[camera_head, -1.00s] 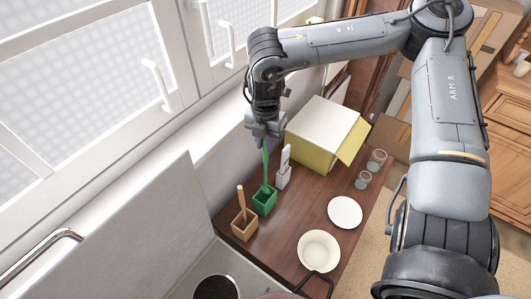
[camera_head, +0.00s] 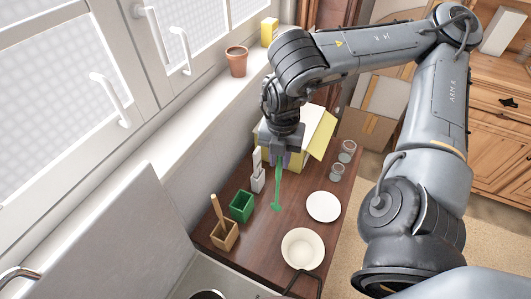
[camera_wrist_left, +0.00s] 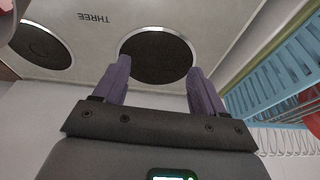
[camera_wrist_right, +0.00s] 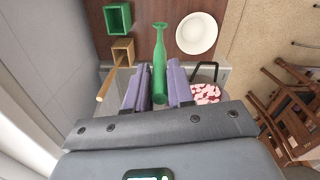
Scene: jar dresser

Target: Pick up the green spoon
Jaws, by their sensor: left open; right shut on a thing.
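The green spoon (camera_head: 278,187) hangs upright from my right gripper (camera_head: 285,155), its wide end down, above the dark wooden tabletop. In the right wrist view the spoon (camera_wrist_right: 160,62) sits between the two purple fingers of my right gripper (camera_wrist_right: 159,85), which is shut on it. The green box (camera_head: 242,206) stands empty on the table to the left of the spoon; it also shows in the right wrist view (camera_wrist_right: 118,18). My left gripper (camera_wrist_left: 155,80) is open and empty in the left wrist view, with a dark round hob plate beyond its fingers. It is not seen in the head view.
A wooden box (camera_head: 224,236) holds a wooden utensil. A white box with an upright item (camera_head: 257,178) stands behind the green box.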

